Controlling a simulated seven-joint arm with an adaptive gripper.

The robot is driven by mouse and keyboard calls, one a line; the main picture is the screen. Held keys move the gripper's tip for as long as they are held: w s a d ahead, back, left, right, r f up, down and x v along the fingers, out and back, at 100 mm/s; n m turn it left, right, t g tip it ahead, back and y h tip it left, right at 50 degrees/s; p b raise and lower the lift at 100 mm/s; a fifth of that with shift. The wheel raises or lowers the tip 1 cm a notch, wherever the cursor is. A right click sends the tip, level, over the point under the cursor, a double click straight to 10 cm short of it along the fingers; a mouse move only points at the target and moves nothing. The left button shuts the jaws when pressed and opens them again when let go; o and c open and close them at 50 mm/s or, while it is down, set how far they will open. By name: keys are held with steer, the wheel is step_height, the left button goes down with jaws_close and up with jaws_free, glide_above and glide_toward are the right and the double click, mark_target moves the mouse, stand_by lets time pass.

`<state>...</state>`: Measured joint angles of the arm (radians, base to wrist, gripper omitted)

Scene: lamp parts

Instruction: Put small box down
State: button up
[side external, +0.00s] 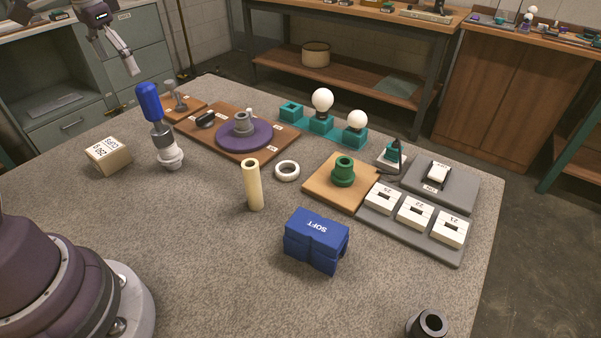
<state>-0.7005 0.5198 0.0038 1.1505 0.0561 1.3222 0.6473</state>
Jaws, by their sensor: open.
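A small tan box (108,158) with dark print on its pale label rests on the grey speckled table at the left. My gripper (116,54) shows at the top left of the side external view, with its fingers apart and nothing seen between them. It is high up in the picture, clear of the box.
A blue-handled tool (150,105) stands upright in a white base right of the box. A cream tube (252,187), a white ring (287,171) and a blue SOFT block (316,238) stand mid-table. Boards with lamp parts line the back.

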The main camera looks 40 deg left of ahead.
steer(key=s+d+r+t, duration=0.15)
steer(key=d+r, duration=0.25)
steer(key=d, duration=0.7)
steer(key=s+d+f+t+h, duration=0.1)
steer(key=s+d+f+t, duration=0.1)
steer(key=s+d, duration=0.5)
steer(key=d+f, duration=0.1)
steer(key=d, duration=0.2)
steer(key=shift+s+f+t, duration=0.25)
steer(key=shift+s+t, duration=0.1)
